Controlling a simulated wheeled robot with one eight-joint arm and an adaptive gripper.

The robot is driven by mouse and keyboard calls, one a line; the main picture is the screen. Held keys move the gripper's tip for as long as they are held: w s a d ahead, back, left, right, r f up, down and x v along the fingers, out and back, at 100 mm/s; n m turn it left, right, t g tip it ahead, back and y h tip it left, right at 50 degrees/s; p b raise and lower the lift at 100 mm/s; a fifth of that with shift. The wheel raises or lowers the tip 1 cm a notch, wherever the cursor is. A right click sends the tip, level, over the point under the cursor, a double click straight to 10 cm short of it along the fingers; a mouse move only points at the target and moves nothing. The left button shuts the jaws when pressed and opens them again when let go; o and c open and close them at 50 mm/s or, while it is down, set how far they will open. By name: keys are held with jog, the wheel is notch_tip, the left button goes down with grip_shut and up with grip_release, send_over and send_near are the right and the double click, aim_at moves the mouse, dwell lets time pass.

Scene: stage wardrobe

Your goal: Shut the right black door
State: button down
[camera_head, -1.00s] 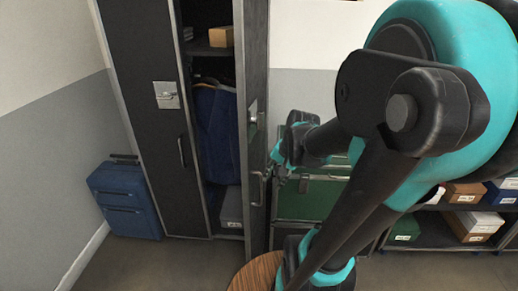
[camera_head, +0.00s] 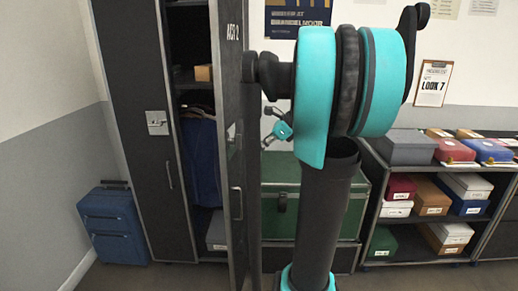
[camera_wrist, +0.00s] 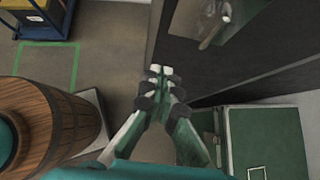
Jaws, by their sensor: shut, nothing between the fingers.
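The right black door (camera_head: 233,190) of the tall wardrobe stands open, swung out toward the head camera and seen nearly edge-on. A metal handle (camera_head: 237,203) shows on it. The left black door (camera_head: 137,130) is closed. Clothes and boxes show in the open right compartment. In the wrist view my gripper (camera_wrist: 160,72) is shut and empty, beside a large dark panel (camera_wrist: 215,65) that looks like the door. I cannot tell whether it touches it. In the head view, my arm largely hides the gripper, which lies right of the door's edge.
A green trunk (camera_head: 282,222) stands right of the door, also visible in the wrist view (camera_wrist: 270,140). A wooden barrel (camera_wrist: 58,125) is left of my gripper in the wrist view. A shelf of boxes (camera_head: 420,216) stands right, a blue suitcase (camera_head: 112,225) left.

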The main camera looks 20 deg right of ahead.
jog(key=w+a+f, duration=0.1)
jog(key=a, duration=0.1)
jog(key=w+a+f, duration=0.1)
jog(key=a, duration=0.1)
jog(key=w+a+f, duration=0.1)
jog(key=a+f, duration=0.1)
jog(key=shift+w+a, duration=0.4)
jog(key=shift+a, duration=0.15)
